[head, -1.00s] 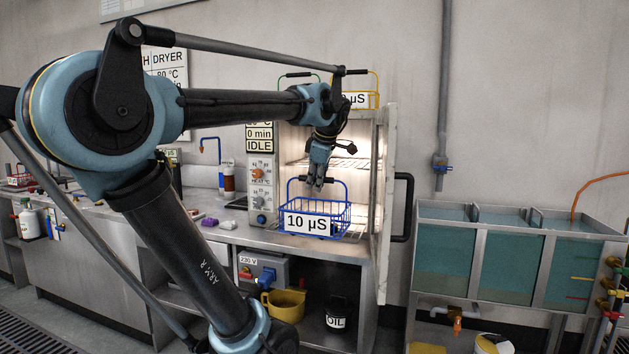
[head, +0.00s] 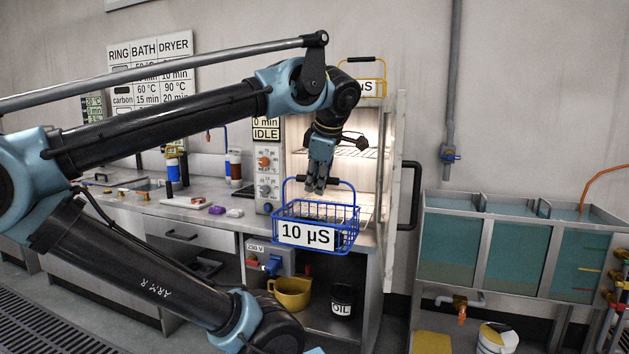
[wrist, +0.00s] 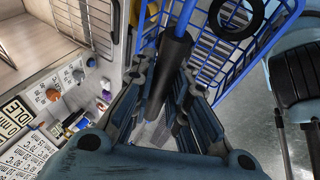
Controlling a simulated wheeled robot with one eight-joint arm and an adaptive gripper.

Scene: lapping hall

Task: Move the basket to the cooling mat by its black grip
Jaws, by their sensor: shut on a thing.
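The basket (head: 350,228) is blue wire with a "10 µS" label on its front. It hangs roughly level before the lit, open dryer chamber and overlaps the bench's front edge in the head view. My gripper (head: 318,187) points down from above and is shut on the black grip (head: 336,185) of the handle. In the wrist view, the black grip (wrist: 168,75) lies between the fingers of my gripper (wrist: 165,112). A dark ring (wrist: 237,14) shows at the basket (wrist: 212,70). I cannot make out the cooling mat in either view.
The dryer door (head: 398,170) stands open right of the basket, with a black handle (head: 411,195). A yellow-handled basket (head: 374,87) sits on the dryer. A control panel (head: 266,178) is close left. Water tanks (head: 500,250) stand at right. Small items lie on the bench (head: 180,203).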

